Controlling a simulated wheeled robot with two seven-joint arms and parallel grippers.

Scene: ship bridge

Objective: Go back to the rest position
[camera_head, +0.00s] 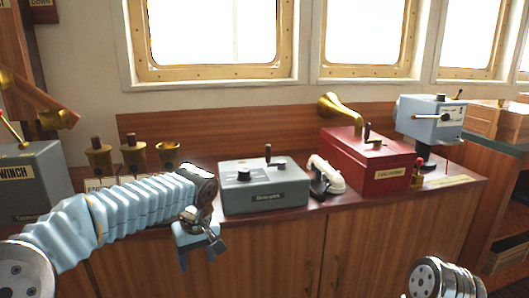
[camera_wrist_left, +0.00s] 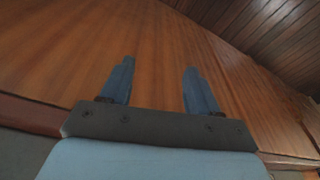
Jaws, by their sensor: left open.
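My left arm comes in from the left in front of the cabinet. My left gripper (camera_head: 200,254) points down in front of the cabinet doors, below the counter edge. In the left wrist view its two fingers (camera_wrist_left: 159,75) stand apart with nothing between them, and wood panelling shows beyond. Part of my right arm shows at the lower right of the head view, and its gripper is out of the picture.
The counter holds a grey control box (camera_head: 265,197), a white handset (camera_head: 327,176), a red box with a brass horn (camera_head: 377,171) and a pale blue device (camera_head: 429,121). A grey winch box (camera_head: 32,188) stands left. Cabinet doors (camera_head: 375,245) stand below.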

